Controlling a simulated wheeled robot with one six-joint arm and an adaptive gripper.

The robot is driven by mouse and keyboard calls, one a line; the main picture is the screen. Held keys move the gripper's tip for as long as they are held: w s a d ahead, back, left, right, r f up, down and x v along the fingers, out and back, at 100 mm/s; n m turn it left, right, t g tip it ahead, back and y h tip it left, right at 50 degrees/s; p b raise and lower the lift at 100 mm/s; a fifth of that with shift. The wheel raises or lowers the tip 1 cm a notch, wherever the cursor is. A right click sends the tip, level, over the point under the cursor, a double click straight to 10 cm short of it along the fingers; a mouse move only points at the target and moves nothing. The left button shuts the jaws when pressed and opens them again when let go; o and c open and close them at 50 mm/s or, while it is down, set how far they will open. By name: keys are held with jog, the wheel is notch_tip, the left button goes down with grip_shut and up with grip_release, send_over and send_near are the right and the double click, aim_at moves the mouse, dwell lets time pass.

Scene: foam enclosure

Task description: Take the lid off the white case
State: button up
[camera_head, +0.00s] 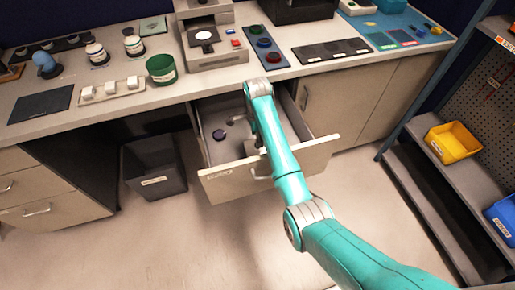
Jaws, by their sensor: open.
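My arm reaches over the open drawer (222,184) under the counter. My gripper (259,146) points down inside the drawer, mostly hidden behind my own arm link. It is open, and I see nothing held in it. I cannot pick out a white case or its lid with certainty. A small dark round object (218,134) lies on the drawer floor, left of my gripper and apart from it. The part of the drawer behind my arm is hidden.
The counter (200,86) above holds a beige machine (213,45), a green cup (161,69), a tray of white blocks (111,89) and dark panels. A dark bin (153,181) stands left of the drawer. Shelves with a yellow bin (452,142) stand at right. The floor in front is clear.

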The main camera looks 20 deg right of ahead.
jog(key=shift+s+d+f, duration=0.1)
jog(key=shift+f, duration=1.85)
grip_shut()
